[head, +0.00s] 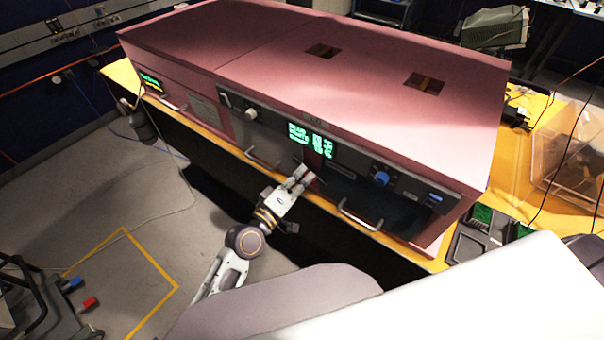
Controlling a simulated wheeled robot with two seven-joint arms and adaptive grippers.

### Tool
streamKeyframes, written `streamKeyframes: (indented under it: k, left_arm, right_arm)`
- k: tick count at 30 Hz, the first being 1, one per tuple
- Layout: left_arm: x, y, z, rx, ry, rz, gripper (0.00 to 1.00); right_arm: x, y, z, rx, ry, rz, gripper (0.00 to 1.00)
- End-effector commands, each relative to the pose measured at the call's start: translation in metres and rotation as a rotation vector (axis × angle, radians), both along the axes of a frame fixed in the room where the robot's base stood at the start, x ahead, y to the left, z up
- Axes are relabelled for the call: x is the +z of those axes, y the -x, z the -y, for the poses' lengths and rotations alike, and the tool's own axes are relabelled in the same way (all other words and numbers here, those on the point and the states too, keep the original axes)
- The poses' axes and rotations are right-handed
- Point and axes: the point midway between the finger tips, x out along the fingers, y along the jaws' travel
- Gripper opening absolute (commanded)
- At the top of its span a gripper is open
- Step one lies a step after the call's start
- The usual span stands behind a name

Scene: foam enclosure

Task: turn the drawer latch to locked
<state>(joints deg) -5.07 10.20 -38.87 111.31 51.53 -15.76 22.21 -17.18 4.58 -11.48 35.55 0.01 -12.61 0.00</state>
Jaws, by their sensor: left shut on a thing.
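The pink foam enclosure (400,105) stands on a yellow-edged bench, its dark front panel facing me. My left gripper (307,177) is at the front, below the green display (312,139) and between two drawer handles, the left one (262,161) and the right one (358,217). Its fingers are shut on a small part of the front, which I take to be the drawer latch. The fingers hide that part, so I cannot tell its turn angle. My right gripper is not in view.
A white knob (250,114) is left of the display, and a blue knob (381,178) is to its right. A clear box (567,150) and a dark device (476,235) are on the bench at right. The floor at left is mostly clear.

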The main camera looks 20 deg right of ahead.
Motion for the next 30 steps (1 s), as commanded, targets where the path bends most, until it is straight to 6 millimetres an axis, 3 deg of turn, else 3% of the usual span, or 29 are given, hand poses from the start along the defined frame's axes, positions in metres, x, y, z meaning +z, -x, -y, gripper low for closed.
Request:
streamKeyframes:
  k: [15, 30]
  left_arm:
    - [0.001, -0.001, 0.000, 0.002, 0.223, -0.279, 0.00]
    - [0.000, -0.001, 0.000, 0.001, 0.253, -0.317, 0.00]
  right_arm:
    - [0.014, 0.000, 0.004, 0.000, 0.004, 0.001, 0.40]
    - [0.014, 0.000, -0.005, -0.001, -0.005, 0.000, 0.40]
